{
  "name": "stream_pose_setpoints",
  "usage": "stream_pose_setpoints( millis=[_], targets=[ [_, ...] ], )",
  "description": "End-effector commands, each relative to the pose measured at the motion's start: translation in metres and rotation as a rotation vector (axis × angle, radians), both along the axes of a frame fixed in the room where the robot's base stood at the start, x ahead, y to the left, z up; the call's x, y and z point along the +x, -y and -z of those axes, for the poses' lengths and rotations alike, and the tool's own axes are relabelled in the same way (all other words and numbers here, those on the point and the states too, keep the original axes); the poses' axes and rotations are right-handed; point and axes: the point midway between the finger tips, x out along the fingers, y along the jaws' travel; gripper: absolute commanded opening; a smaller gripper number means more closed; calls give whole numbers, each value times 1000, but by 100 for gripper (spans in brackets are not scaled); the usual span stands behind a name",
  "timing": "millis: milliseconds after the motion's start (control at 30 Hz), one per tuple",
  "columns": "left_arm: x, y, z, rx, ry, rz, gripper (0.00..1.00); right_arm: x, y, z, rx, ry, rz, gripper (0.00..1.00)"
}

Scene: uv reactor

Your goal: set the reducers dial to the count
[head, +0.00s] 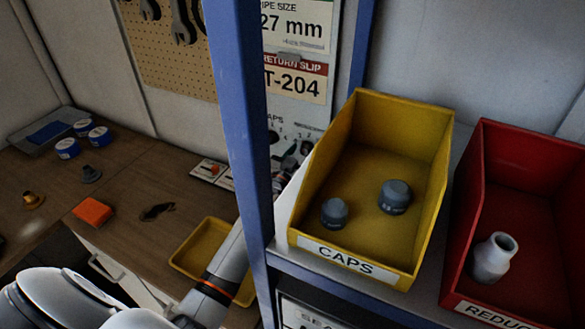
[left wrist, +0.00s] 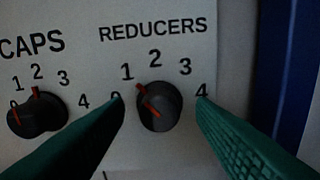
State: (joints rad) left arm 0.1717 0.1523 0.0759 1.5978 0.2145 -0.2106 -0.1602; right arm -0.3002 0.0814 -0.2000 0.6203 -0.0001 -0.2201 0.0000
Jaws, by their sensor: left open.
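In the left wrist view the black reducers dial (left wrist: 160,108) sits under the REDUCERS label, with numbers 0 to 4 around it. Its red marks lie on its upper left, toward the 0 and 1 side; the exact setting is hard to tell. My left gripper (left wrist: 160,99) is open, with one green finger on each side of the dial; contact cannot be told. In the head view my left gripper (head: 287,172) is partly hidden behind the blue post, at the panel. One grey reducer (head: 493,258) stands in the red bin (head: 500,308). My right gripper is not in view.
The caps dial (left wrist: 37,115) is left of the reducers dial. A yellow CAPS bin (head: 430,165) holds two grey caps (head: 395,196). A blue post (head: 240,110) stands before my left arm. A yellow tray (head: 190,250) and an orange block (head: 93,211) lie on the wooden bench.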

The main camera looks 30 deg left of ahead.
Motion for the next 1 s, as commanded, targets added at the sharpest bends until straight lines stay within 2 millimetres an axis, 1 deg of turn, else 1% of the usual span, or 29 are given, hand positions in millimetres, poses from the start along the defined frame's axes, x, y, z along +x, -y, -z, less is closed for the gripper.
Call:
stream_pose_setpoints(
  millis=[133,400,533,700,1000],
  targets=[
    [-24,1,4,-1,-1,-1,51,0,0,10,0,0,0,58],
    [-77,4,4,0,-2,-1,51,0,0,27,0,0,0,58],
    [-97,5,3,0,-1,0,51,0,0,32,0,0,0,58],
    [-110,6,1,0,-2,0,51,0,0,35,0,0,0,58],
    [-112,6,0,0,-1,0,51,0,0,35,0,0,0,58]
  ],
)
